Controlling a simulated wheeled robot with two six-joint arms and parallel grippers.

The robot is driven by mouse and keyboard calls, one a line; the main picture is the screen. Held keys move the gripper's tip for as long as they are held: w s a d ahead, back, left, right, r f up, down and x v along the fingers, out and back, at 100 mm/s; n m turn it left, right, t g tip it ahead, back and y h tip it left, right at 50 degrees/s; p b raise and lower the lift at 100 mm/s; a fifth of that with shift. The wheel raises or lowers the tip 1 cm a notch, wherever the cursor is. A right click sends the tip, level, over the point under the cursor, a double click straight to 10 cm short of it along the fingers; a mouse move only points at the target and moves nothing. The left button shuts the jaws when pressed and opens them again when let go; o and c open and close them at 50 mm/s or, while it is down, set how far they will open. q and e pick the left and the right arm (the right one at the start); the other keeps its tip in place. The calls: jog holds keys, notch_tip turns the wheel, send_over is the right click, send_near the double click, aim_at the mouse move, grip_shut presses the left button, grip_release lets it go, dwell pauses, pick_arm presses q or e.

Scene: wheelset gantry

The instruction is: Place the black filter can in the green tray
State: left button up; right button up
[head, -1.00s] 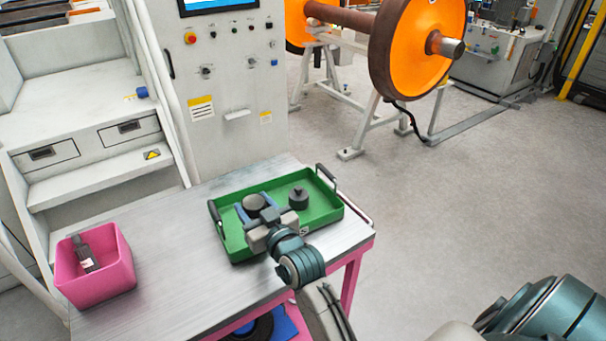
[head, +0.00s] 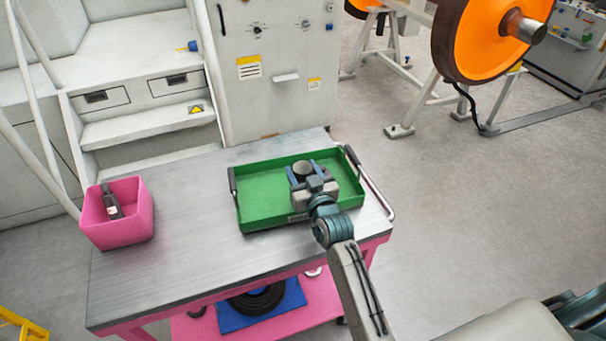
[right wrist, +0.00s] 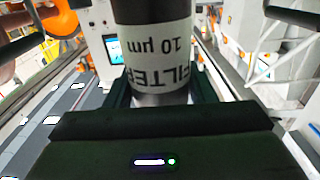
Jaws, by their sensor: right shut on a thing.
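The black filter can (head: 303,168) is between the blue fingers of my right gripper (head: 305,172), over the right half of the green tray (head: 268,208). In the right wrist view the can (right wrist: 160,55) fills the jaws, and its pale label with "FILTER" and "10 µm" reads upside down. My right gripper is shut on it. I cannot tell whether the can touches the tray floor, as the gripper hides its lower part. The left half of the tray is bare. My left gripper is not in view.
The tray has dark upright handles at both ends. A pink bin (head: 118,228) holding a dark tool (head: 111,204) stands on the left of the metal table (head: 190,235). The table between bin and tray is clear. A coiled black hose (head: 257,299) lies on the lower shelf.

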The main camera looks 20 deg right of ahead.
jog(key=shift+f, duration=0.95)
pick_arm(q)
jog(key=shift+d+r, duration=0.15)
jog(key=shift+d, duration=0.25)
pick_arm(e)
jog(key=shift+f, duration=0.2)
jog(key=o, duration=1.4)
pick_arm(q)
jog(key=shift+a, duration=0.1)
pick_arm(e)
jog(key=shift+o, duration=0.2)
